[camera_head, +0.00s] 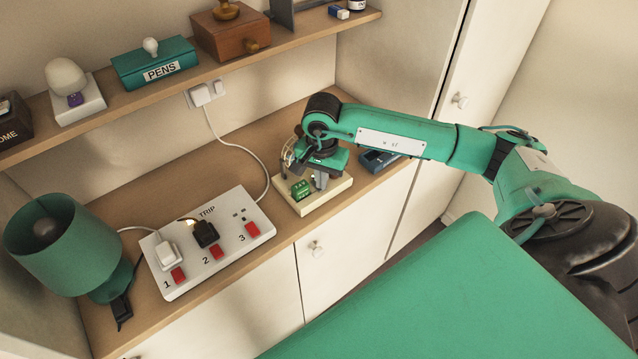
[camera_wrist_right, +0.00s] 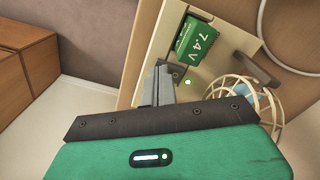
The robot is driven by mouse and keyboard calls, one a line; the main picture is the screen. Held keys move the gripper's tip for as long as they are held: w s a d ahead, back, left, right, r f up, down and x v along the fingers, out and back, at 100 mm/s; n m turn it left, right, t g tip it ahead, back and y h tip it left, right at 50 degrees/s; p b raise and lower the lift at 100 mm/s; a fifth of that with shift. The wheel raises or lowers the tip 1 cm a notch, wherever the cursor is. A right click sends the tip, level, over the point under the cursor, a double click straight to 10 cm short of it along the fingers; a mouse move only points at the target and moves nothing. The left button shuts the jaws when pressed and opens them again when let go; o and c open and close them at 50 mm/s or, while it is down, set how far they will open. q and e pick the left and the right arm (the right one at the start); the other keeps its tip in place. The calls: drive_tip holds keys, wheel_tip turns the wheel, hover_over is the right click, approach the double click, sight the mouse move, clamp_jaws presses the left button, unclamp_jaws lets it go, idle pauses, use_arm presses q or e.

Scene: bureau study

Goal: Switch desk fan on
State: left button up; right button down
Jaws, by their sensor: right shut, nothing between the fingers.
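The desk fan has a cream base (camera_head: 335,190) and a round wire cage (camera_head: 288,154), partly hidden behind my right gripper. In the right wrist view the cage (camera_wrist_right: 240,112) shows a pale blue part inside. A green battery block marked 7.4V (camera_wrist_right: 195,40) sits in the base; it also shows in the head view (camera_head: 300,190). A small green light (camera_wrist_right: 188,82) glows on the base. My right gripper (camera_head: 320,182) is shut and empty, its fingers (camera_wrist_right: 158,84) pointing down at the base beside that light. I cannot tell whether they touch it. My left gripper is out of view.
A white power strip (camera_head: 185,275) with several red switches and two plugs lies left of the fan. A green lamp (camera_head: 50,235) stands at far left. A dark blue tray (camera_head: 378,160) lies right of the fan. A shelf (camera_head: 190,80) with boxes runs above.

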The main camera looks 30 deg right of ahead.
drive_tip(key=shift+r, duration=0.55)
drive_tip(key=shift+r+p, duration=1.2)
drive_tip(key=shift+r, duration=1.7)
